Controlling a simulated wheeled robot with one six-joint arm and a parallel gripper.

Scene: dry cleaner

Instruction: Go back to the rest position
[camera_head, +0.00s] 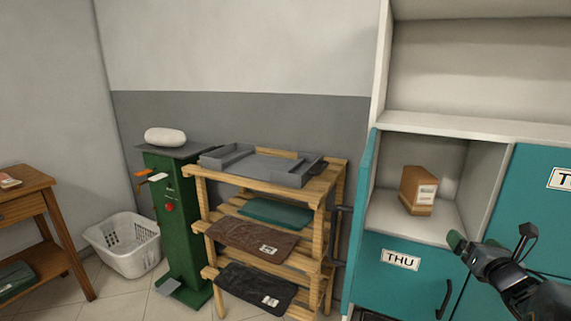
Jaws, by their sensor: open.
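My gripper (467,245) is at the lower right, in front of the teal locker cabinet. Its dark jaws point left, and I see nothing held in them. It is just below and right of an open compartment (385,222) whose teal door is swung out to the left. A brown box (419,190) with a white label stands inside that compartment, apart from my gripper. My arm runs off the lower right edge of the view.
A wooden rack (335,172) holds a grey tray (262,168) and folded garments. A green press (180,225), a white laundry basket (124,262) and a wooden table (28,182) stand further left. A closed THU door (385,275) is below the open compartment.

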